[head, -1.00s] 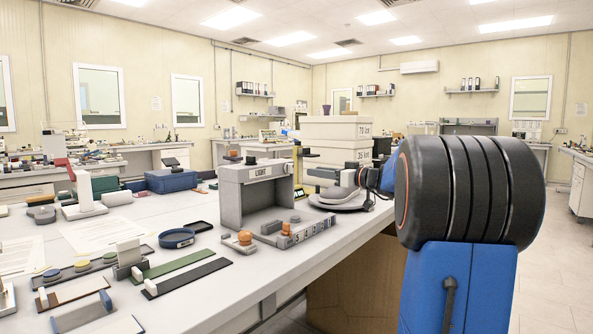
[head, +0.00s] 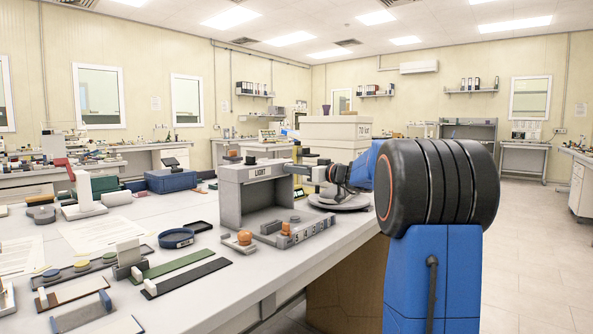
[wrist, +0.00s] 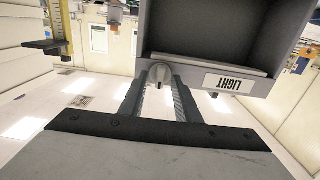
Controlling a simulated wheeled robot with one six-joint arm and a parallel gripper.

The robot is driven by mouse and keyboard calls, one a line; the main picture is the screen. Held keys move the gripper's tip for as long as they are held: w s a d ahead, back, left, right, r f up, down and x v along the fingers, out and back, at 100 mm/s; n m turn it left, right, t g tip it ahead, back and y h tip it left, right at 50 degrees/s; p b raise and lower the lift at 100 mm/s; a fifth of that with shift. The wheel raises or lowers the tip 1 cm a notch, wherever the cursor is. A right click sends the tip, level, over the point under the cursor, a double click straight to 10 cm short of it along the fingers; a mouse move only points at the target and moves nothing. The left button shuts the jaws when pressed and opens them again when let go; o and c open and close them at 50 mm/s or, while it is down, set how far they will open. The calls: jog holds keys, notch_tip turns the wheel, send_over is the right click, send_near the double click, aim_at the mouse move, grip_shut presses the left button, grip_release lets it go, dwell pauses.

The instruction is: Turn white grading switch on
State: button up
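The grey box labelled LIGHT (head: 232,205) stands on the white table, open at the front. Its label and dark inside also show upside down in the wrist view (wrist: 222,84). My gripper (head: 300,170) is at the upper right side of this box. In the wrist view my gripper's fingers (wrist: 160,82) are apart, with a rounded grey piece (wrist: 160,71) between their tips; I cannot tell whether they touch it. No switch clearly marked as white grading can be made out. A low panel with an orange knob and small labelled controls (head: 310,230) lies before the box.
A round grey stand (head: 340,200) sits right of the box, below my arm. Stacked white boxes (head: 336,128) stand behind. A second orange-topped piece (head: 243,238), a blue ring dish (head: 176,238) and several strips lie on the table. The floor at right is clear.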

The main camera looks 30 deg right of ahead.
grip_shut()
jog(key=shift+m, duration=0.3)
jog(key=m, duration=1.7)
jog(key=shift+d+f, duration=0.2)
jog(key=shift+m, duration=0.3)
grip_release()
